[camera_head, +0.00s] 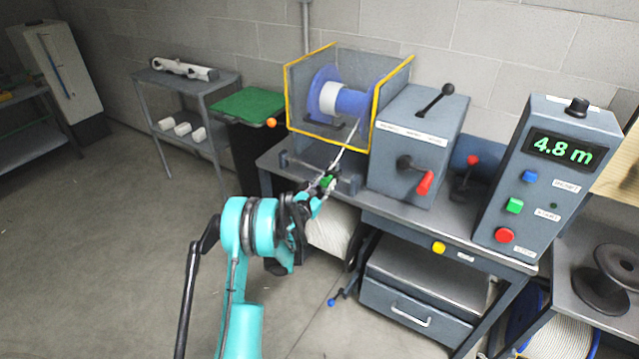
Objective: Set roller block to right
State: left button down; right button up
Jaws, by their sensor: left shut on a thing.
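My left gripper (318,190) reaches from below to the front of the grey bench and is shut on a small block with a green part, which appears to be the roller block (328,182). The fingers hide much of it. It sits between two short dark posts, left (283,160) and right (355,184), and seems nearer the right one. A pale line (346,147) runs from the block up to the blue spool (326,95) in the yellow-edged guard (290,100). My right gripper is out of view.
Right of the guard stands a grey box with a red-handled lever (424,182). A console (545,175) reads 4.8 m. A green-lidded bin (245,105) stands left of the bench.

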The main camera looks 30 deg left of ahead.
pick_arm(q)
jog(key=shift+d, duration=0.25)
jog(key=c, duration=1.1)
grip_release()
jog(key=shift+d, duration=0.1)
jog(key=shift+c, duration=0.2)
jog(key=shift+s, duration=0.3)
jog(key=s, duration=0.7)
jog(key=shift+a, duration=0.2)
